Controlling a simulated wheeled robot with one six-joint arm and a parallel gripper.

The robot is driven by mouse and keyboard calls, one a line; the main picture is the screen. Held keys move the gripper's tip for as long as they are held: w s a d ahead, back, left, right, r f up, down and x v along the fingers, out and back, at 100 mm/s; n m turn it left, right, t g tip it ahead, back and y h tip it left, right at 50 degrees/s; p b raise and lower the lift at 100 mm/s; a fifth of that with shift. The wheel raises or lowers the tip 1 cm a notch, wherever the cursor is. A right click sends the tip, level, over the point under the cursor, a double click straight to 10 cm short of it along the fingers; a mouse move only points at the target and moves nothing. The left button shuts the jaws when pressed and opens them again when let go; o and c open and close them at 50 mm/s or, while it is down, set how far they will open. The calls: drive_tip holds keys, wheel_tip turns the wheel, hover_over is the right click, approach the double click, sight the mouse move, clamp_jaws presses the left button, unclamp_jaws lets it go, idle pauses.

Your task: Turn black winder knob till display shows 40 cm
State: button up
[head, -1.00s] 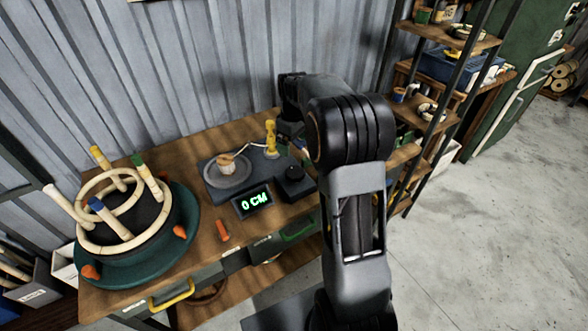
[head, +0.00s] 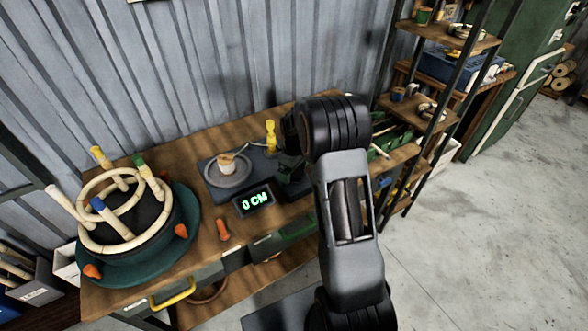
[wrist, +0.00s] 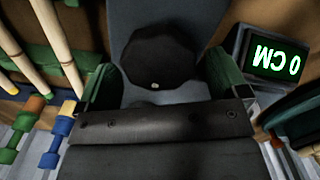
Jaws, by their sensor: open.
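The black winder knob (wrist: 158,52) is round and faceted, with a small pale dot near its edge. In the wrist view it sits between the two green fingers of my gripper (wrist: 160,76), which is open, with a gap on each side. In the head view my gripper (head: 291,180) is down over the right end of the winder and hides the knob. The display (head: 254,201) reads 0 CM in green; it also shows upside down in the wrist view (wrist: 272,53). The winder's grey plate (head: 228,173) carries a small pale coil and a yellow post.
A dark green round form (head: 190,226) with pale rattan rings and coloured pegs stands left on the wooden bench (head: 215,262). An orange-handled tool (head: 223,230) lies before the display. Shelves (head: 430,120) stand to the right. Corrugated wall is behind.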

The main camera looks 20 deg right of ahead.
drive_tip(key=c, duration=0.9)
drive_tip(key=shift+m, duration=0.3)
drive_tip(key=m+b, duration=0.1)
drive_tip(key=m, duration=0.3)
drive_tip(key=shift+d+m, duration=0.1)
drive_tip(key=shift+m, duration=0.3)
drive_tip(key=m+b, duration=0.1)
drive_tip(key=m, duration=0.4)
drive_tip(key=shift+d, duration=0.15)
drive_tip(key=m, duration=0.5)
drive_tip(key=shift+d+m+b, duration=0.1)
drive_tip(key=shift+m+b, duration=0.25)
drive_tip(key=shift+m, duration=0.05)
drive_tip(key=m, duration=0.5)
drive_tip(key=shift+s, duration=0.15)
drive_tip(key=shift+m, duration=0.4)
